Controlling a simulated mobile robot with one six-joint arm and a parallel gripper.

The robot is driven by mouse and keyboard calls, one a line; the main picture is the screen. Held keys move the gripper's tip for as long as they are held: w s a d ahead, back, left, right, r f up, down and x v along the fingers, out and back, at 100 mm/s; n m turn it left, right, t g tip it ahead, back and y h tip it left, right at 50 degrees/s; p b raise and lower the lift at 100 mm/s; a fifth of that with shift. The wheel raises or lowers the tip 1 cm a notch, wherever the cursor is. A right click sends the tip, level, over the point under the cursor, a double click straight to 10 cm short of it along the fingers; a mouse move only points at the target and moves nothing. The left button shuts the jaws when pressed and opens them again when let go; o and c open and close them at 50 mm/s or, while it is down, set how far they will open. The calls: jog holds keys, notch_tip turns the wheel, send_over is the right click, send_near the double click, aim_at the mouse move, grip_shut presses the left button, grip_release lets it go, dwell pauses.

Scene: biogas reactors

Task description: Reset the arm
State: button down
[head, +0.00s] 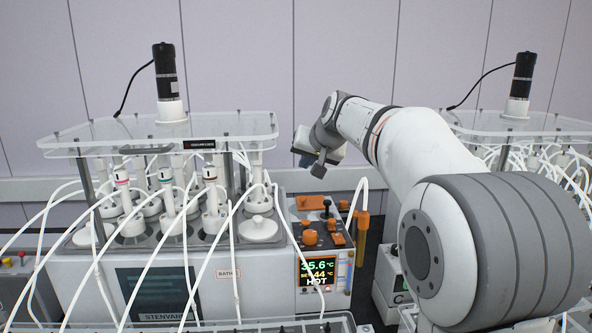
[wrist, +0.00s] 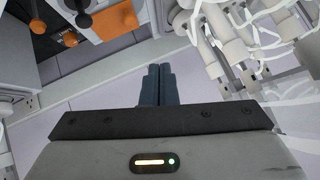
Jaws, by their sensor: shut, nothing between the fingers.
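My arm reaches in from the right in the head view, over the space between the two reactor units. My gripper (head: 318,168) is at its end, above and behind the orange-knobbed control panel of the left unit, apart from it. In the wrist view the two dark fingers of my gripper (wrist: 156,84) are pressed together with nothing between them. The wrist view looks tilted, with the control panel at upper left and reactor tubing at upper right.
The left reactor bath (head: 215,275) carries several vessels, white tubes and a clear top plate (head: 110,138). Its control box (head: 318,270) reads 35.6 °C and HOT. A second reactor's top plate (head: 550,124) stands at right. White tubes loop in front.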

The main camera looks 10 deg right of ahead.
jog(key=s+d+f+g+h, duration=0.1)
jog(key=s+f+g, duration=0.1)
jog(key=s+f, duration=0.5)
jog(key=s+d+f+n+g+h, duration=0.1)
jog(key=s+f, duration=0.7)
jog(key=s, duration=1)
jog(key=s+d+f+g+h, duration=0.1)
jog(key=s+d+f+g, duration=0.2)
jog(key=s+f, duration=0.5)
jog(key=s, duration=0.4)
jog(key=shift+s+n, duration=0.2)
jog(key=shift+n, duration=0.1)
jog(key=c, duration=2.2)
grip_release()
